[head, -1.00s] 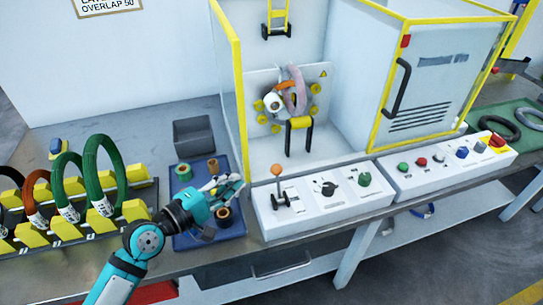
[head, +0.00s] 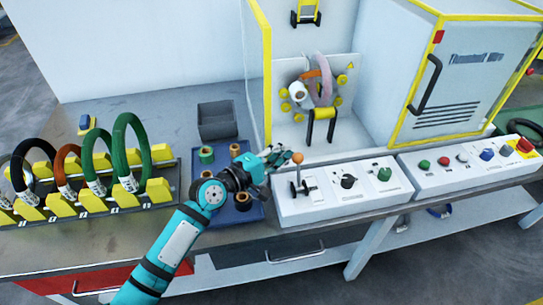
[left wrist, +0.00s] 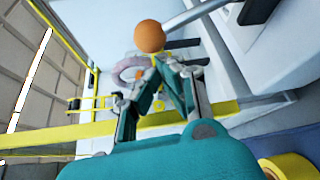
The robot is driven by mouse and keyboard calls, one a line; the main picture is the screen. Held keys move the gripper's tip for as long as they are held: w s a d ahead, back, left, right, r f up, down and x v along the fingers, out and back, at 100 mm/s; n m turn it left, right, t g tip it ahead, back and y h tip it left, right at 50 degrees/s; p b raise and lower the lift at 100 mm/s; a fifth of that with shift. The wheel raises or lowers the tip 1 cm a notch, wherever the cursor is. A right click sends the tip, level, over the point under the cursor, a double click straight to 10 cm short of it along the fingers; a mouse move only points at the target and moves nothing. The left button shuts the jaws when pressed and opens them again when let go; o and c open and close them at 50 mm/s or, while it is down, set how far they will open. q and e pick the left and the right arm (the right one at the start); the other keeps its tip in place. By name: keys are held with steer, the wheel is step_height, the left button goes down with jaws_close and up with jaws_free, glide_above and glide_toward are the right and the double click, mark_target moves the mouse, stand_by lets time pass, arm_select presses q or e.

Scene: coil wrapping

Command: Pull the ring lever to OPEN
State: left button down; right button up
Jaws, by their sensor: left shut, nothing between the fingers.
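The ring lever (head: 297,178) stands on the left part of a white control box and carries an orange ball knob (head: 297,158). My left gripper (head: 283,157) is shut and empty, with its fingertips just left of the knob in the head view. In the left wrist view the orange knob (left wrist: 150,36) appears just beyond the fingertips of my left gripper (left wrist: 167,62). I cannot tell whether they touch. The lever's lettering is too small to read. My right gripper is not in view.
The control box (head: 330,210) also has a black knob (head: 348,182) and a green knob (head: 385,173). A yellow-framed enclosure rises behind it. A blue tray (head: 254,212) with tape rolls lies under my left arm. Coils (head: 133,150) stand in a rack at left.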

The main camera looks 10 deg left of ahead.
arm_select(q)
steer(key=shift+w+d, duration=0.1)
steer(key=shift+s+r+m+b, duration=0.15)
steer(key=shift+s+m+b, duration=0.15)
steer(key=shift+b, duration=0.2)
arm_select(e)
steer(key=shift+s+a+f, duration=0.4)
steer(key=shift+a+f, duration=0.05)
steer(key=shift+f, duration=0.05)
